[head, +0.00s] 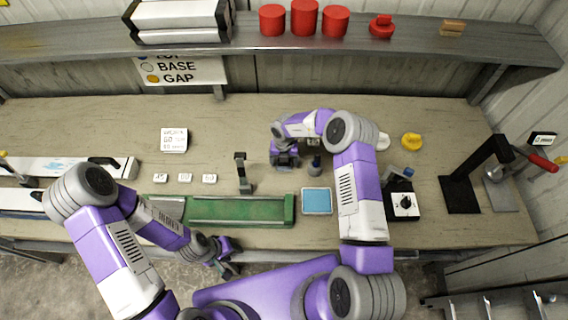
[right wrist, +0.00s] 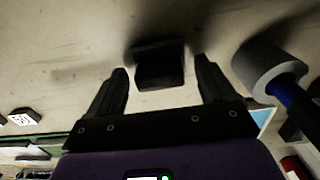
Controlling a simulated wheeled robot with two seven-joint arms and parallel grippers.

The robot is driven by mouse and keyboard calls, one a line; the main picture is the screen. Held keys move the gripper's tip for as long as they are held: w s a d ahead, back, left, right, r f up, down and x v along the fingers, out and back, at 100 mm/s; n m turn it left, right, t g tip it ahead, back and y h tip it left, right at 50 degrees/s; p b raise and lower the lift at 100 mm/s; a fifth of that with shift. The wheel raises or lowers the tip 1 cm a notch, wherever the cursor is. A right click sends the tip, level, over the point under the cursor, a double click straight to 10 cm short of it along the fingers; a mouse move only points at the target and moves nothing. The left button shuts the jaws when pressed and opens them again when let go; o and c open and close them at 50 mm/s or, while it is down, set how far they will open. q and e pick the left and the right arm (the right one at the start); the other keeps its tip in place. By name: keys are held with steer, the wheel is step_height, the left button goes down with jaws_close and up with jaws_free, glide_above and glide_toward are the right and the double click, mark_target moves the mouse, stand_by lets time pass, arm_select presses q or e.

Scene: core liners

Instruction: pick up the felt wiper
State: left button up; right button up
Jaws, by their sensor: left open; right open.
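A small dark block (right wrist: 160,66), which looks like the felt wiper, lies on the bench between the fingers of my right gripper in the right wrist view. Its felt cannot be made out, and I cannot tell whether the fingers touch it. My right gripper (head: 285,162) is open and low over the middle of the bench in the head view, where it hides most of the block. My left gripper (head: 230,262) is open and empty at the bench's front edge, away from the block.
A grey cylinder with a blue stem (right wrist: 268,72) stands just right of my right gripper. A light-blue pad (head: 317,201) and green trough (head: 240,210) lie nearer the front. A dark upright post (head: 242,172) stands left. The bench behind is mostly clear below the shelf (head: 400,38).

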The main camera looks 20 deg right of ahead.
steer(key=shift+c, duration=0.3)
steer(key=c, duration=1)
steer(key=shift+r, duration=0.1)
step_height(320, 180, up, 10)
steer(key=shift+f, duration=0.1)
steer(key=o, duration=0.4)
steer(key=shift+c, duration=1.3)
